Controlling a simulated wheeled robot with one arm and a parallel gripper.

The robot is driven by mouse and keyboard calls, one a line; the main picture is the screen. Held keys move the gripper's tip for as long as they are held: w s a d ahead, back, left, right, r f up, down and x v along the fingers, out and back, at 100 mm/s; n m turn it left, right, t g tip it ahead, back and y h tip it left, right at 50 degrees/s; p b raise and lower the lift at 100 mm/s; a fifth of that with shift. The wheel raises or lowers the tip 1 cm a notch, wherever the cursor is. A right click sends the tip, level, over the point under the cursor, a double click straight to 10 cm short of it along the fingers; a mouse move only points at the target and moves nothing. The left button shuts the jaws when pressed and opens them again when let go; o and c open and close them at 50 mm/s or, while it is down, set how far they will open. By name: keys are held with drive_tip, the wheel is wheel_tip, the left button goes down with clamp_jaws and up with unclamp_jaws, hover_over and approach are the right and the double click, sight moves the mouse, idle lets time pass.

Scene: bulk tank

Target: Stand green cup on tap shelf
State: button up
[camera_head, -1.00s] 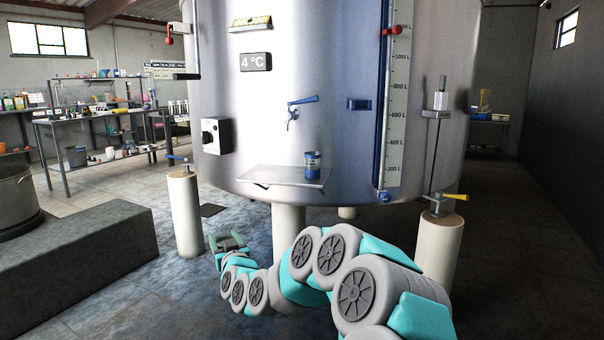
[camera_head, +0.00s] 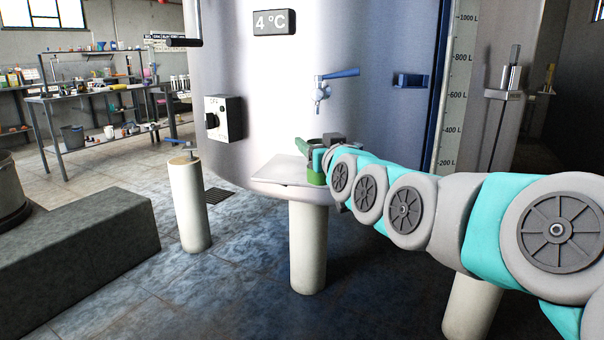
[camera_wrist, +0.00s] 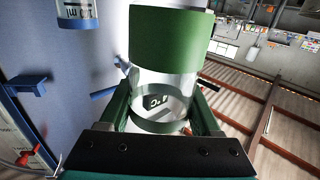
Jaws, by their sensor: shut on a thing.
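My gripper (camera_head: 318,150) is shut on the green cup (camera_head: 315,178), at the right part of the tap shelf (camera_head: 272,172) and below the blue-handled tap (camera_head: 322,92). The cup looks upright, its green band low; I cannot tell whether it touches the shelf. In the wrist view the green cup (camera_wrist: 172,40) has a green band and a clear part, with my gripper's fingers (camera_wrist: 163,112) on either side of the clear part. A blue-banded cup (camera_wrist: 77,12) shows at that view's upper left; my arm seems to hide it in the head view.
The steel tank wall (camera_head: 245,85) rises behind the shelf, with a control box (camera_head: 223,118) on its left. A blue bracket (camera_head: 410,80) sticks out to the right of the tap. A pale post (camera_head: 190,205) stands at left. The shelf's left part is bare.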

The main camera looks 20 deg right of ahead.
drive_tip(key=shift+w+d+r, duration=0.15)
drive_tip(key=shift+w+d, duration=0.1)
drive_tip(key=shift+w+d+f+p, duration=0.35)
drive_tip(key=shift+w+d+f, duration=0.35)
drive_tip(key=shift+w, duration=1.75)
drive_tip(key=shift+w+d+f+p, duration=0.35)
drive_tip(key=shift+w+f, duration=0.6)
drive_tip(key=shift+w, duration=1.55)
drive_tip(key=shift+w+d+f+p, duration=0.35)
drive_tip(key=shift+w+d+f, duration=0.35)
drive_tip(key=shift+w, duration=1.75)
drive_tip(key=shift+a+f, duration=0.15)
drive_tip(key=shift+f, duration=0.1)
drive_tip(key=o, duration=1.5)
drive_tip(key=shift+c, duration=0.2)
